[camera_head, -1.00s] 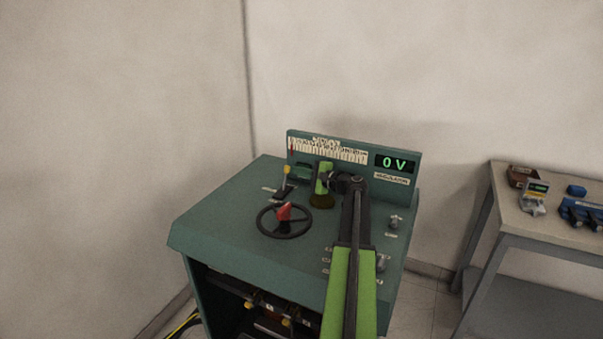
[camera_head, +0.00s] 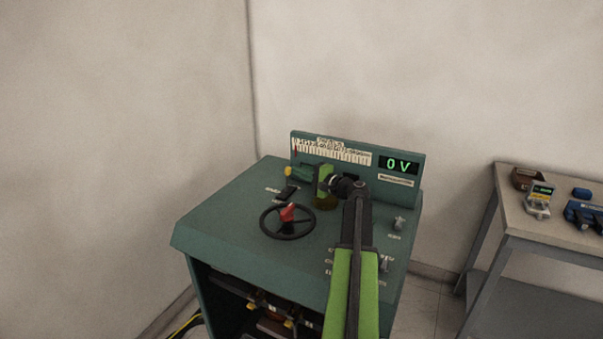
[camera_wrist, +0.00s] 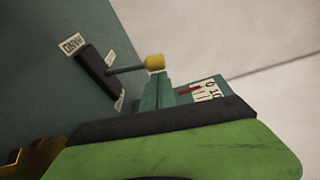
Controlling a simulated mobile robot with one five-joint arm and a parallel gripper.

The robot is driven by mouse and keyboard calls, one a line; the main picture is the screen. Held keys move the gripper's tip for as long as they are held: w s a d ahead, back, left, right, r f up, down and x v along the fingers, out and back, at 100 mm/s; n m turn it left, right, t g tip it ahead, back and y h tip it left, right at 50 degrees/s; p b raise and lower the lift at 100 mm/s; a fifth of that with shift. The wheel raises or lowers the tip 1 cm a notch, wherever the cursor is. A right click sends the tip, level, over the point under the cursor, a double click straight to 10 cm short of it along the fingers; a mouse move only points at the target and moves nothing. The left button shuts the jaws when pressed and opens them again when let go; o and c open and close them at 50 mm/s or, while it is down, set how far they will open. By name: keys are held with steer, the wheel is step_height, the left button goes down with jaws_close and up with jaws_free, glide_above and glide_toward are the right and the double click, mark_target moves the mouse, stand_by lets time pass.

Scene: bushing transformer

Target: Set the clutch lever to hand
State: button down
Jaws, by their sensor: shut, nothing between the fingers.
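The clutch lever (camera_head: 289,171) is a thin rod with a yellow knob, rising from a dark slot plate on the green console. In the wrist view the yellow knob (camera_wrist: 155,62) is at the top centre, its rod reaching left to the slot plate (camera_wrist: 98,70). A label that seems to read HAND (camera_wrist: 71,44) is by the plate's upper end.
A black handwheel (camera_head: 287,221) with a red centre stands in front of the lever. The upright scale panel (camera_head: 355,158) with a 0 V display is behind my gripper. Small knobs (camera_head: 398,223) are on the right of the console. A workbench (camera_head: 550,228) with tools stands at right.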

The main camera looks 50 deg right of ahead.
steer(key=shift+s+a+r, duration=0.15)
steer(key=shift+a, duration=0.25)
steer(key=shift+s+a+r, duration=0.1)
steer(key=shift+a, duration=0.25)
steer(key=shift+s+a+n, duration=0.15)
steer(key=shift+a+n, duration=0.2)
steer(key=shift+a, duration=0.2)
steer(key=shift+s+a+n, duration=0.15)
steer(key=shift+a+n, duration=0.2)
steer(key=shift+a, duration=0.2)
steer(key=shift+s+a+f+b, duration=0.2)
steer(key=shift+a+b, duration=0.1)
steer(key=shift+a, duration=0.3)
steer(key=shift+a, duration=0.15)
